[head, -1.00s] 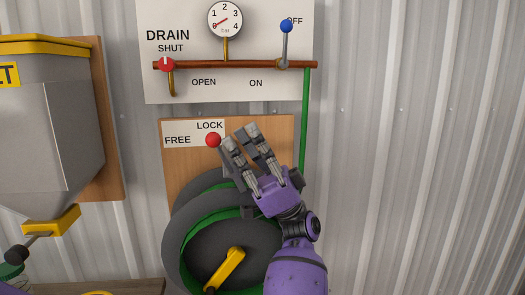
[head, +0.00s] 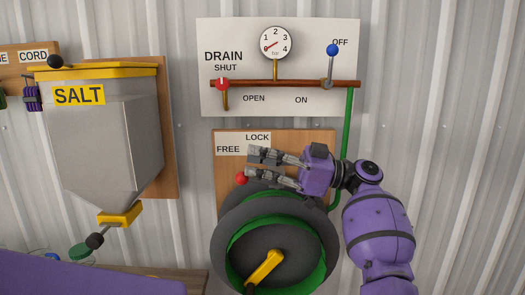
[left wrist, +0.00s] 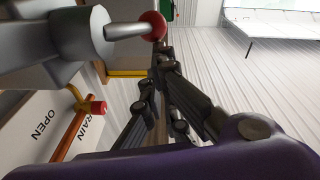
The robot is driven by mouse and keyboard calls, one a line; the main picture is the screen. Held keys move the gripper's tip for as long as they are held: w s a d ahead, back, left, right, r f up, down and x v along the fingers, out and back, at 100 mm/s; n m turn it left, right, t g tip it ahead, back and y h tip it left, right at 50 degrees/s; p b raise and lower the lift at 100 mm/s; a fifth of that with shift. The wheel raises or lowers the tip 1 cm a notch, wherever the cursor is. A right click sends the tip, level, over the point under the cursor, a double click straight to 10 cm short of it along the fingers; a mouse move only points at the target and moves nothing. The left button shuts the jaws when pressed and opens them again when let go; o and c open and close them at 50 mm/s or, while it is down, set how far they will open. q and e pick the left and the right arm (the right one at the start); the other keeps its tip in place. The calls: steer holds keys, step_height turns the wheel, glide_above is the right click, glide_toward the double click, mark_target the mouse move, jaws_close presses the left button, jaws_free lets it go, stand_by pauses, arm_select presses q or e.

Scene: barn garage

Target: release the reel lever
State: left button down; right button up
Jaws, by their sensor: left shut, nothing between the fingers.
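The hose reel (head: 228,235) is a dark drum with green hose and a yellow crank, mounted on a wooden board under a FREE/LOCK label (head: 230,150). Its lever ends in a red ball (head: 241,179), which sits at the left below the label, on the FREE side. The ball and pale lever shaft also show in the left wrist view (left wrist: 154,25). My left gripper (head: 250,162) is shut and empty, just above and right of the ball, its fingers pointing left. I cannot tell whether a finger touches the ball. My right gripper is out of view.
Above is the drain panel with a gauge (head: 275,43), a red drain handle (head: 222,85) and a blue-knobbed lever (head: 332,50). A grey salt hopper (head: 105,140) hangs at the left. A green pipe (head: 347,125) runs down beside the board. The wall at the right is bare.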

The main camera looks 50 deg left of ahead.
arm_select(q)
steer(key=shift+s+a+f+p, duration=0.45)
steer(key=shift+s+f, duration=0.05)
steer(key=shift+f, duration=0.1)
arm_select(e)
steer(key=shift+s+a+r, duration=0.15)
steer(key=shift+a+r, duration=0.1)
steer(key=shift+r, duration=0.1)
arm_select(q)
steer(key=shift+f, duration=0.15)
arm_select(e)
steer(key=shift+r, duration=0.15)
